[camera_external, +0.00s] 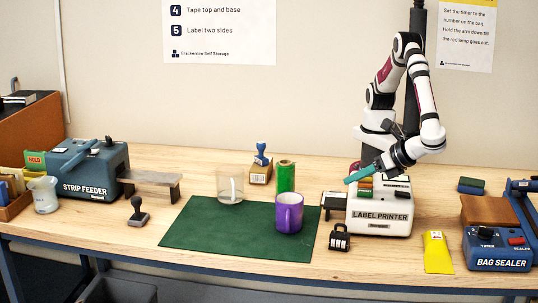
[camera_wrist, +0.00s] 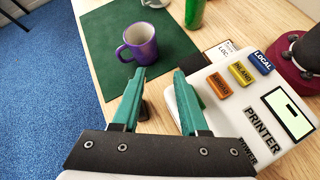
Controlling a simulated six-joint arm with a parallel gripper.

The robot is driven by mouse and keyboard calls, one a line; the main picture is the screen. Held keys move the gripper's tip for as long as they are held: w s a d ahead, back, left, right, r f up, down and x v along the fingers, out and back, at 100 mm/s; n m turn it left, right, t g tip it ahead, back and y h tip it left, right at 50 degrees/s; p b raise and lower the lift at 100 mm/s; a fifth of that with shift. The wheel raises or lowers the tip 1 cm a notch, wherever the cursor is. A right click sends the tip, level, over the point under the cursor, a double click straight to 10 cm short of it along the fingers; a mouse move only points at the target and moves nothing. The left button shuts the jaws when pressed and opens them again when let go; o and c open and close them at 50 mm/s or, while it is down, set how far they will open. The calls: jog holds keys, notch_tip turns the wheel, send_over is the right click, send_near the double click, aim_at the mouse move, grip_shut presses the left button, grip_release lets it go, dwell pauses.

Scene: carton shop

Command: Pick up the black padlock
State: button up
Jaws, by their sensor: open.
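The black padlock (camera_external: 339,238) sits on the wooden table in front of the label printer's left side, right of the green mat. My gripper (camera_external: 358,178) is open and empty, with teal fingers, above the label printer and higher than the padlock. In the wrist view my gripper (camera_wrist: 160,76) spans the printer's left edge. A small dark thing (camera_wrist: 144,112) shows beside the left finger; it seems to be the padlock, mostly hidden by that finger.
The label printer (camera_external: 379,222) stands right beside the padlock. A purple mug (camera_external: 289,213), a clear mug (camera_external: 230,185) and a green cylinder (camera_external: 285,177) are at the mat (camera_external: 215,237). A yellow packet (camera_external: 437,252) lies right of the printer. The table in front of the padlock is clear.

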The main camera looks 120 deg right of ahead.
aim_at(335, 230)
jog(key=s+a+f+n+t, duration=0.3)
jog(key=a+f+n+t, duration=0.3)
jog(key=a, duration=0.4)
jog(key=shift+n+y, duration=0.3)
jog(key=shift+n, duration=0.3)
jog(key=x, duration=1)
jog(key=f+x, duration=0.1)
jog(key=x, duration=0.4)
jog(key=shift+d+f, duration=0.1)
jog(key=shift+f, duration=0.05)
jog(key=shift+s, duration=0.1)
grip_shut()
